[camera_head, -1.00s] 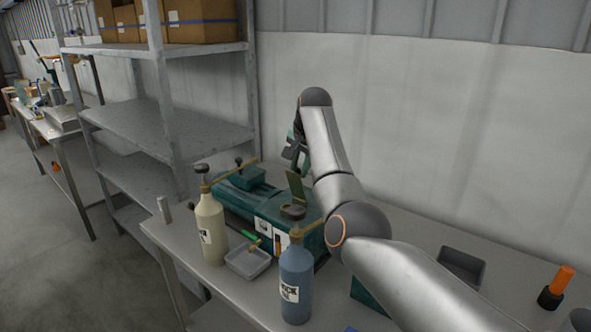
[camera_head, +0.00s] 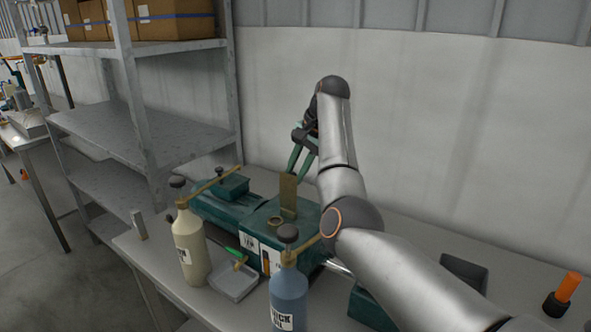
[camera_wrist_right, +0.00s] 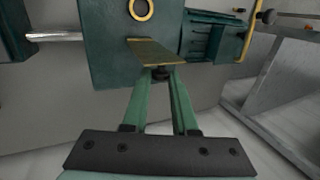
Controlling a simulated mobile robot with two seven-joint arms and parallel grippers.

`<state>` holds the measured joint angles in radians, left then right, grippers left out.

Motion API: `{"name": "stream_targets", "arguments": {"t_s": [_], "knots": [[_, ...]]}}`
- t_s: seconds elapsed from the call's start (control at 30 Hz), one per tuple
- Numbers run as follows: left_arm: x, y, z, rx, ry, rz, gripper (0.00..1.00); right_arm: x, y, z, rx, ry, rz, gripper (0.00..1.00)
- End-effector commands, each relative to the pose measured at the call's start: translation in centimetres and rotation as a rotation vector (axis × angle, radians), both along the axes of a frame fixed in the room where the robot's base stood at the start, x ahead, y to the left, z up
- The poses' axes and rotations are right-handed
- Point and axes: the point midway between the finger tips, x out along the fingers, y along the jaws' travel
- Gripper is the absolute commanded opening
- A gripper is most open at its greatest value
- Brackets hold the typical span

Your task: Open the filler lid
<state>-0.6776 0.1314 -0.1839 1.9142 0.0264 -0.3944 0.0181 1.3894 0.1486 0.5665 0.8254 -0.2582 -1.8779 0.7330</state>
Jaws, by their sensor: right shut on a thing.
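The filler lid (camera_head: 288,196) is a flat brass-coloured plate standing up from the top of the green tank (camera_head: 308,212). Beside it the brass ring of the filler opening (camera_head: 276,222) lies uncovered. In the right wrist view the lid (camera_wrist_right: 168,52) is seen near edge-on, with the ring (camera_wrist_right: 141,9) beyond it. My right gripper (camera_wrist_right: 162,76) is shut on the dark knob (camera_wrist_right: 161,72) on the lid's face. In the head view the right gripper (camera_head: 298,172) is behind the lid. My left gripper is out of view.
A cream bottle (camera_head: 190,250) and a blue bottle (camera_head: 289,298) with pump heads stand in front of the tank, with a grey tray (camera_head: 234,282) between them. A metal shelf (camera_head: 140,135) stands at left. An orange-handled tool (camera_head: 563,292) is at right.

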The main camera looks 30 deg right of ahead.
Motion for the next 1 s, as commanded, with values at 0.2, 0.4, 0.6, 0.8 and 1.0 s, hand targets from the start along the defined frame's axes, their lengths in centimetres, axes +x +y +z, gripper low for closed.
{"name": "stream_targets", "arguments": {"t_s": [0.2, 0.4, 0.6, 0.8, 1.0], "knots": [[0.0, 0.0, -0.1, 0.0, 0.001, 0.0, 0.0, 0.0, 0.0, -0.2, 0.0, 0.003, 0.0, 0.34], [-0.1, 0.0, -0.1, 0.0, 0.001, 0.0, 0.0, 0.0, 0.0, -0.1, 0.0, 0.003, 0.0, 0.56], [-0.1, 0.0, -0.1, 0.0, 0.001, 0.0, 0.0, 0.0, 0.0, -0.1, 0.0, 0.002, 0.0, 0.56], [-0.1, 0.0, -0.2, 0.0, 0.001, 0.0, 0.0, -0.4, -0.3, 1.1, -0.001, -0.001, -0.002, 0.56], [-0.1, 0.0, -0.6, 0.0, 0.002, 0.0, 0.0, -1.8, -1.0, 4.9, -0.001, -0.003, -0.002, 0.56]]}}
